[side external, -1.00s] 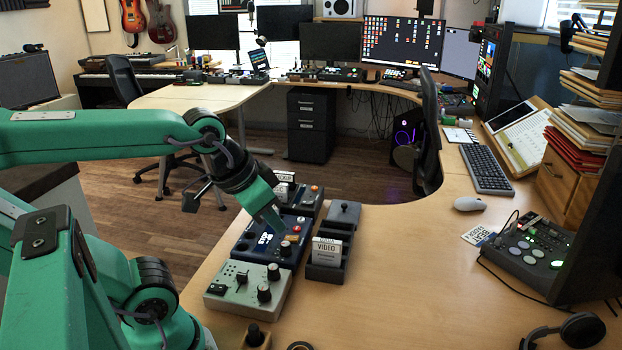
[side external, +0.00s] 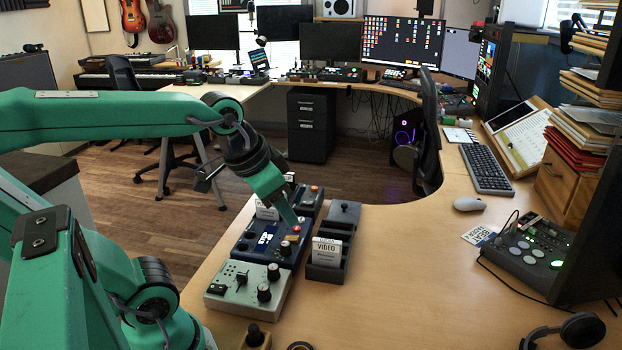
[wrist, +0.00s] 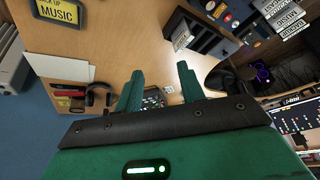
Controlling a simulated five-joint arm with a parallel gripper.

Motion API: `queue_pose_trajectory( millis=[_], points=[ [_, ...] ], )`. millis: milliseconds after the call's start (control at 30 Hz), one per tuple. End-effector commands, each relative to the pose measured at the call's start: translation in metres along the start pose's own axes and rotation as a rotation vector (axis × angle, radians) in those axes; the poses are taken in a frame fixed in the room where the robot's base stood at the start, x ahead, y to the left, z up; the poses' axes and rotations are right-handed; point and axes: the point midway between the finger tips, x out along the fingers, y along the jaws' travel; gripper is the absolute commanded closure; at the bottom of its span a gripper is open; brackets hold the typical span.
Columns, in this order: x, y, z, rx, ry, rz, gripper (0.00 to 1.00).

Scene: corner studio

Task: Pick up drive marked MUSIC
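My gripper (wrist: 159,85) is open in the wrist view, with nothing between its two green fingers. In the side view, my gripper (side external: 292,222) hangs above the dark blue control box, left of the drive rack. A yellow panel in a dark frame (wrist: 58,12), reading MUSIC under a smaller line like "PICK UP", shows at the wrist view's top left. I cannot tell if it is a drive or a sign. White-labelled drives (wrist: 287,18) stand at the top right; their words are too small to read surely. No MUSIC label is readable in the side view.
A white drive marked VIDEO (side external: 327,252) stands in the black rack (side external: 325,274). A grey control box (side external: 248,285) with knobs sits in front. More white cards (side external: 267,211) are partly hidden by my gripper. The desk right of the rack (side external: 400,260) is clear.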

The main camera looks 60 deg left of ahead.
Motion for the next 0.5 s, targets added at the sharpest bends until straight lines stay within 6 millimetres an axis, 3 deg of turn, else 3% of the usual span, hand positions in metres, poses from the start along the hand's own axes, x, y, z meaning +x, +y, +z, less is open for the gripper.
queue_pose_trajectory(
  millis=[500],
  points=[
    [0.021, -0.082, -0.079, 0.229, -0.160, -0.029, 0.61]
  ],
)
